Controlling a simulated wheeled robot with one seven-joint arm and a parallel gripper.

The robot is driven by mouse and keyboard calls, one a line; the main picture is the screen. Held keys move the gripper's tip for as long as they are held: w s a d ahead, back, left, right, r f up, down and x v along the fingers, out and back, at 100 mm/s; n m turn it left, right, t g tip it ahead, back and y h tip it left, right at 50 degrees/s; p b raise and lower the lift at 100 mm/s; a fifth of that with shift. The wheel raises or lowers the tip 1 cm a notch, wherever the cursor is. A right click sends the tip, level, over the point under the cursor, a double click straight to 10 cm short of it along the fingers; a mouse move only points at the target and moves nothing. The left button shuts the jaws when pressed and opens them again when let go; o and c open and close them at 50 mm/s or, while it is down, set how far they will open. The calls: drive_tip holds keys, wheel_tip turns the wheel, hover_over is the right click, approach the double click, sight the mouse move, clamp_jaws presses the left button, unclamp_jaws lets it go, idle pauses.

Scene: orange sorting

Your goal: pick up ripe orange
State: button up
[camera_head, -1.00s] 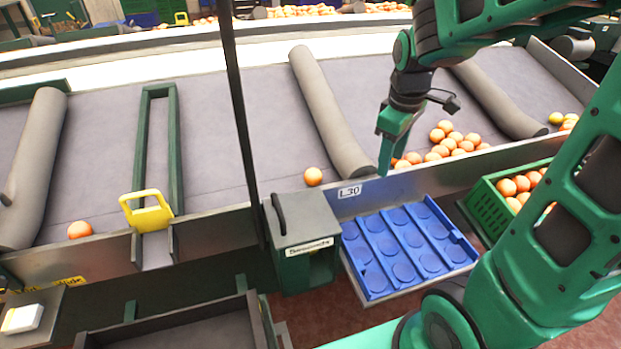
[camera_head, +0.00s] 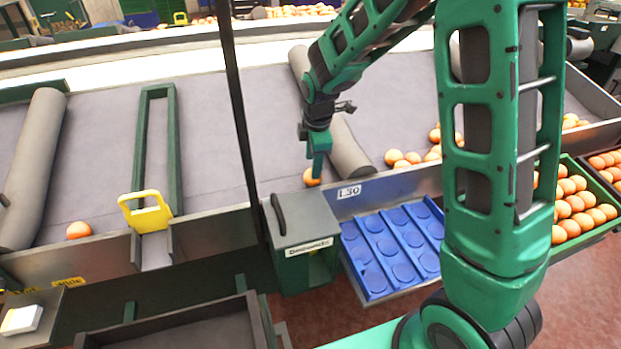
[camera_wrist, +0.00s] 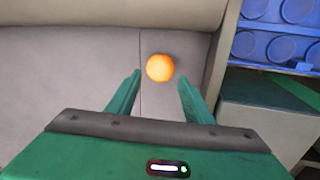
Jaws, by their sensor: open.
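A single orange-coloured orange (camera_head: 312,177) lies on the grey sorting belt (camera_head: 232,130), by its front edge and left of a grey roller. My gripper (camera_head: 316,174) is above it, pointing down and hiding part of it. In the wrist view the orange (camera_wrist: 160,68) shows whole, a little beyond the two fingertips and between their lines. My gripper (camera_wrist: 158,84) is open and empty there. Another orange (camera_head: 79,230) lies far left on the belt. More oranges (camera_head: 403,158) lie grouped right of the roller, partly hidden by my arm.
A blue tray with round hollows (camera_head: 352,232) and a grey-green box (camera_head: 303,218) stand in front of the belt. A green crate of oranges (camera_head: 604,224) is at the right. A dark post (camera_head: 236,100) rises left of my gripper. A yellow handle (camera_head: 147,221) stands further left.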

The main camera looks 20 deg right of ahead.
drive_tip(key=shift+x, duration=3.05)
drive_tip(key=shift+d, duration=0.15)
drive_tip(key=c, duration=0.7)
